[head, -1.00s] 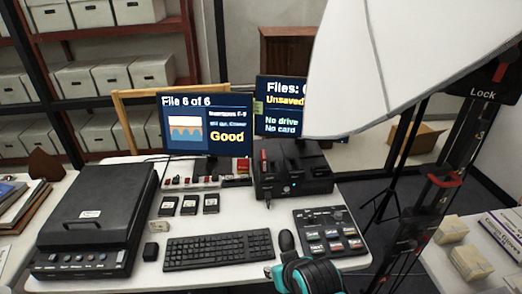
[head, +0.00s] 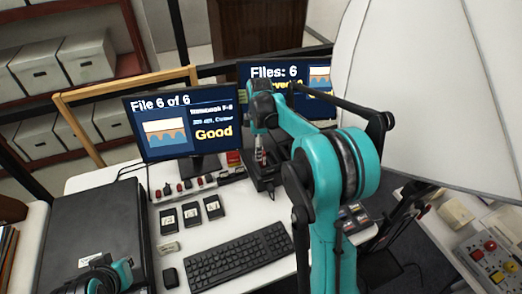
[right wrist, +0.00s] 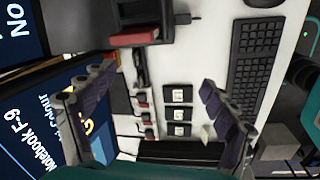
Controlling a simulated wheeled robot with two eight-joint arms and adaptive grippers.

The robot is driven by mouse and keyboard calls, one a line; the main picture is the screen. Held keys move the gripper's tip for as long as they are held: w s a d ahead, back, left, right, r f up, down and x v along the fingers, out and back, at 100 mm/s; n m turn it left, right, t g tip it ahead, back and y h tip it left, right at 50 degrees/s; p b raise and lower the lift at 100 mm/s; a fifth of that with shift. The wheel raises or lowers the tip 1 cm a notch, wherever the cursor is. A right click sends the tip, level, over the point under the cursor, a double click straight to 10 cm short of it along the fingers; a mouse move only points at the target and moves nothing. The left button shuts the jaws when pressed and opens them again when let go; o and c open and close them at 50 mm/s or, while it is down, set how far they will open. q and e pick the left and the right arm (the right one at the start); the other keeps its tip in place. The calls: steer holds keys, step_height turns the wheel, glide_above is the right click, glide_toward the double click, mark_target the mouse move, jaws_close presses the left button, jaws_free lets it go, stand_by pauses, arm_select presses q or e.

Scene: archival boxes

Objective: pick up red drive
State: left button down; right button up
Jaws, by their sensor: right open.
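A red block (head: 233,158) stands at the left side of the black dock (head: 265,178); it also shows in the right wrist view (right wrist: 133,36). Small red sticks (head: 180,186) stand in a white strip left of the dock, also in the right wrist view (right wrist: 147,117). I cannot tell which of these is the red drive. My right gripper (right wrist: 160,78) is open and empty; the strip and several cards show between its fingers. In the head view its arm covers part of the dock. My left gripper (head: 98,278) is low over the scanner; its jaws are unclear.
Several dark cards (head: 193,213) lie in front of the strip, with a keyboard (head: 240,258) nearer me. A black scanner (head: 95,225) stands at left. Two monitors (head: 185,125) stand behind. A large white lamp shade (head: 440,90) hangs at right. White table shows around the cards.

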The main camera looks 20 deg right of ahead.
steer(key=w+d+f+n+p, duration=0.1)
steer(key=w+d+f, duration=0.1)
steer(key=w+d+f+n+g+p, duration=0.1)
steer(key=w+d+f+n, duration=0.1)
steer(key=f, duration=0.1)
steer(key=shift+w+n, duration=0.25)
steer(key=shift+n, duration=0.05)
step_height(320, 180, down, 3)
steer(key=shift+w+r+b, duration=0.1)
steer(key=shift+b, duration=0.2)
steer(key=f, duration=0.1)
steer(key=f+b, duration=0.1)
steer(key=f, duration=0.3)
steer(key=shift+w+a+f, duration=0.15)
steer(key=shift+w+f, duration=0.05)
steer(key=shift+w, duration=0.15)
arm_select(q)
steer(key=shift+r, duration=0.45)
arm_select(e)
steer(key=shift+r, duration=0.1)
steer(key=shift+c, duration=0.3)
steer(key=c, duration=1.3)
